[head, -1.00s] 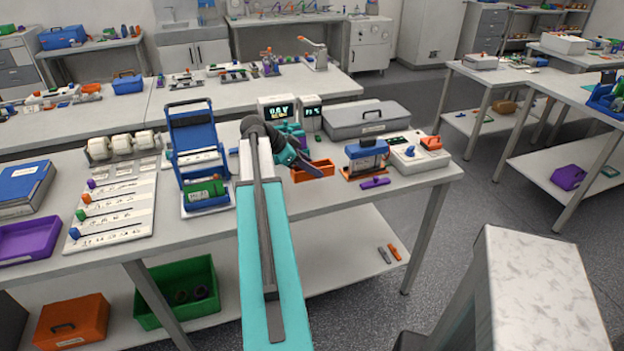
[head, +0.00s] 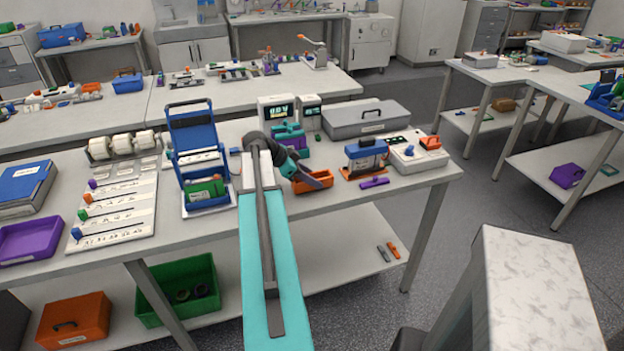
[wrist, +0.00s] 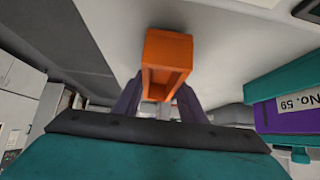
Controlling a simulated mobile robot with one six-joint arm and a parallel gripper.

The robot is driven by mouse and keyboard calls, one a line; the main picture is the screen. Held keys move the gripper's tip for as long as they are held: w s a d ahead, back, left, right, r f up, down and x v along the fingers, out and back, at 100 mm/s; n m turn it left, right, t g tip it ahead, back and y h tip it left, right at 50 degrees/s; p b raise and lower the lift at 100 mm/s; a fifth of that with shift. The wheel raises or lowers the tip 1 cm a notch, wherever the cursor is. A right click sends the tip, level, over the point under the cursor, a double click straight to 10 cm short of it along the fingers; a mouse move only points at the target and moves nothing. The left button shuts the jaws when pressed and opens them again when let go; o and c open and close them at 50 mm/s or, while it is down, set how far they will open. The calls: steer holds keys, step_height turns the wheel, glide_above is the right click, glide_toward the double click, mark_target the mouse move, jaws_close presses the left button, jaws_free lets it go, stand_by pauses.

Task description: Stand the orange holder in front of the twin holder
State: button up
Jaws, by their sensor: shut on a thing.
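The orange holder (head: 322,182) is an open, box-like piece near the table's front edge, right of my arm in the head view. In the wrist view the orange holder (wrist: 168,50) sits between the two dark fingers. My gripper (wrist: 160,98) is shut on it. I cannot tell whether it touches the table. A teal and purple piece (head: 288,133) stands behind my gripper; in the wrist view a teal and purple piece (wrist: 285,112) labelled "No. 59" shows at the right. I cannot tell for sure whether it is the twin holder. My arm hides part of that area.
A blue device (head: 366,157) stands right of the orange holder, with a purple piece (head: 374,183) in front of it. A grey case (head: 366,118) and two display units (head: 277,110) stand behind. A blue rack (head: 196,150) stands left of my arm.

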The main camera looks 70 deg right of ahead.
steer(key=shift+f, duration=0.35)
steer(key=shift+f, duration=0.1)
steer(key=o, duration=1.2)
steer(key=shift+o, duration=0.2)
steer(key=b+v, duration=0.3)
steer(key=v, duration=0.9)
steer(key=shift+s, duration=0.15)
